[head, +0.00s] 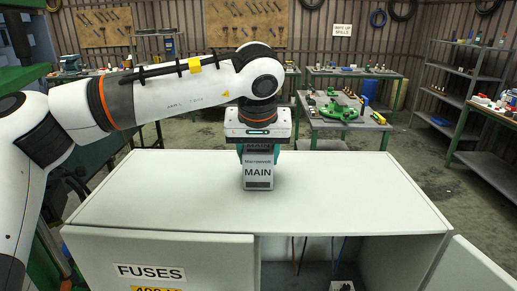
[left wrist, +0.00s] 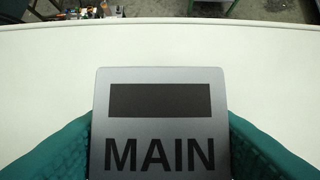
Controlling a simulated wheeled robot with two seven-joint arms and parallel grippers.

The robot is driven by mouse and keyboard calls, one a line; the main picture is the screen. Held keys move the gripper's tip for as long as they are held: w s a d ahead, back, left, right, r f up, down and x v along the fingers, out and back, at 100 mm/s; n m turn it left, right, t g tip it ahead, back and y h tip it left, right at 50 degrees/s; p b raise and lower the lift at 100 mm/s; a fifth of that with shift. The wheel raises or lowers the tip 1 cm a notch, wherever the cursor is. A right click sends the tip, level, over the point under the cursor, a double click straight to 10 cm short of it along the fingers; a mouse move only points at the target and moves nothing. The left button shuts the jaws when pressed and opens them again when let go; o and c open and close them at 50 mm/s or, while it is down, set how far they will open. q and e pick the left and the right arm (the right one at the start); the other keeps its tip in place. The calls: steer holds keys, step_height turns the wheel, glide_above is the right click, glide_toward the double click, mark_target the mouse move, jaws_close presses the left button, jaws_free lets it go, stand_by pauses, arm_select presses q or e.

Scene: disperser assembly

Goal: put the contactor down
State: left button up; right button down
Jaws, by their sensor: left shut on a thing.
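The contactor (head: 258,172) is a grey block with dark bands and the word MAIN on its face. It is upright at the middle of the white cabinet top (head: 340,190), and I cannot tell whether its base touches the surface. My left gripper (head: 259,150) comes down from above and is shut on the contactor, its teal fingers on both sides. In the left wrist view the contactor (left wrist: 160,126) sits between the teal finger pads (left wrist: 158,150), with MAIN readable. My right gripper is not in view.
The cabinet top is otherwise clear. Below its front edge, a panel labelled FUSES (head: 150,272) is at the left, and an open compartment with wires (head: 300,255) is at the right. Behind stands a workbench (head: 345,125) with green parts.

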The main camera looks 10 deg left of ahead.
arm_select(q)
steer(key=shift+f, duration=0.1)
steer(key=o, duration=0.9)
steer(key=shift+c, duration=0.2)
steer(key=o, duration=0.3)
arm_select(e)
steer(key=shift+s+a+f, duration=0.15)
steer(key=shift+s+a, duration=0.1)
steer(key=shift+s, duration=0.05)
arm_select(q)
steer(key=shift+r, duration=0.35)
steer(key=b+v, duration=0.2)
steer(key=v, duration=0.9)
steer(key=shift+s+r+b, duration=0.25)
steer(key=shift+s+b, duration=0.05)
steer(key=shift+b, duration=0.05)
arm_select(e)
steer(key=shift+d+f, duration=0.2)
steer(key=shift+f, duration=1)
arm_select(q)
steer(key=shift+f, duration=0.1)
